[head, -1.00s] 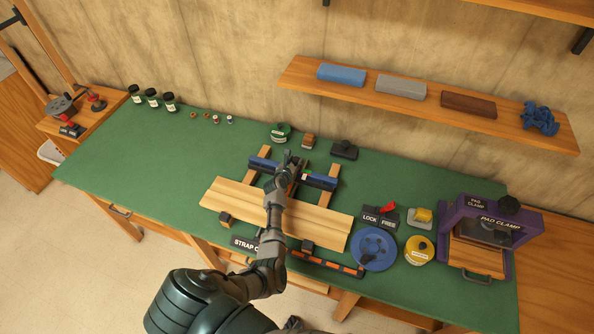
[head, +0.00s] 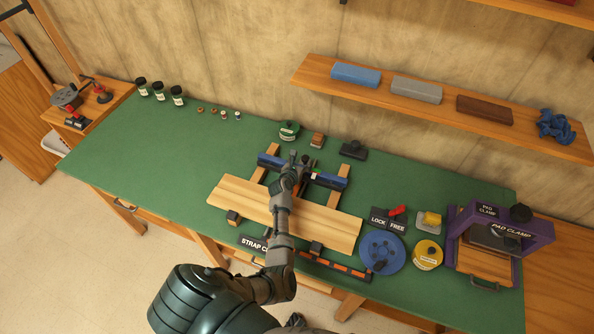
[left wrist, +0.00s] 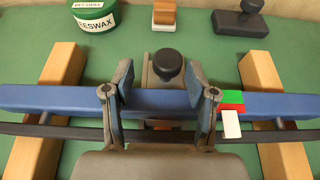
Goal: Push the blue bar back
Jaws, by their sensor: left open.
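The blue bar (head: 331,180) lies crosswise over two wooden rails behind a pale wooden board (head: 285,213) on the green bench. In the left wrist view, the bar (left wrist: 60,98) runs across the frame, with a black knob (left wrist: 167,66) standing at its middle. My left gripper (head: 303,165) is over the middle of the bar and hides part of it. In the left wrist view, my left gripper (left wrist: 160,80) is open, its fingers spread on either side of the knob. I cannot tell whether they touch the bar. A green and red marker (left wrist: 231,102) sits at the bar, right of the fingers.
Behind the bar stand a beeswax tin (head: 289,130), a small brown block (head: 317,140) and a black-handled block (head: 353,149). Right are a blue disc (head: 382,252), a lock/free switch (head: 389,219) and a purple pad clamp (head: 545,232). The bench's left part is mostly clear.

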